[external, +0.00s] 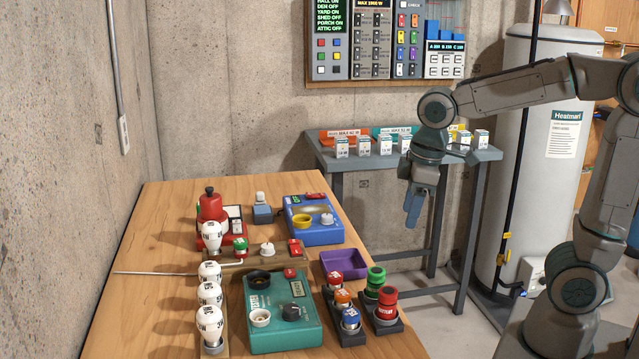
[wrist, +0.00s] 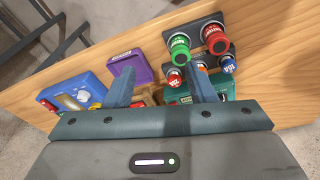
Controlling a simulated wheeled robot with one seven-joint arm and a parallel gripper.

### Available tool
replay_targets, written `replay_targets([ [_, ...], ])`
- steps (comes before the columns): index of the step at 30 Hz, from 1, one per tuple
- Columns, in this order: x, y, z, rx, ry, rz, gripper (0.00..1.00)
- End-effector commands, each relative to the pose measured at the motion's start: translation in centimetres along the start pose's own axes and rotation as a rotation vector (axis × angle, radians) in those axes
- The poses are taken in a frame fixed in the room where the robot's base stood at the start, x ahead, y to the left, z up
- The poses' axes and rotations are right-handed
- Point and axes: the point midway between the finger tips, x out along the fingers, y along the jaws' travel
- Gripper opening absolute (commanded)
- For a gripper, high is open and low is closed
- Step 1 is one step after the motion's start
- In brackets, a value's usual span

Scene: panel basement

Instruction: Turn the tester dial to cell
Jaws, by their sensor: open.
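The green tester (external: 270,338) lies on the wooden table near its front. Its black dial (external: 293,312) is on the right part of its top face; I cannot read the dial's setting. A white round socket and a dark round socket sit on the same box. My gripper (external: 413,208) hangs to the right of the table, above and apart from the tester, open and empty. In the wrist view, my fingers (wrist: 160,90) point over the table, and part of the green tester (wrist: 178,97) shows between and behind them; its dial is hidden there.
Colored fuses (external: 382,305) in dark holders stand right of the tester. White bulbs (external: 209,318) line its left. A purple tray (external: 344,264), a blue box (external: 314,234) and a red device (external: 211,207) sit farther back. A grey side table (external: 480,154) stands behind my gripper.

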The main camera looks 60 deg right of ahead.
Motion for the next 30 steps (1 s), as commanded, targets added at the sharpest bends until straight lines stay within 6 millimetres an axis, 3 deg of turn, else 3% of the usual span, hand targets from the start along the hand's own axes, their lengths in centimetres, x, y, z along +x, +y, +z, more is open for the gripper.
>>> replay_targets([
  [8, -0.6, -4.2, -10.6, 0.087, -0.067, -0.027, 0.5],
  [15, 0.8, -10.4, -18.3, 0.178, -0.131, -0.033, 0.5],
  [21, 2.0, -14.0, -21.4, 0.231, -0.161, -0.029, 0.5],
  [30, 4.1, -15.0, -21.7, 0.245, -0.171, -0.027, 0.5],
])
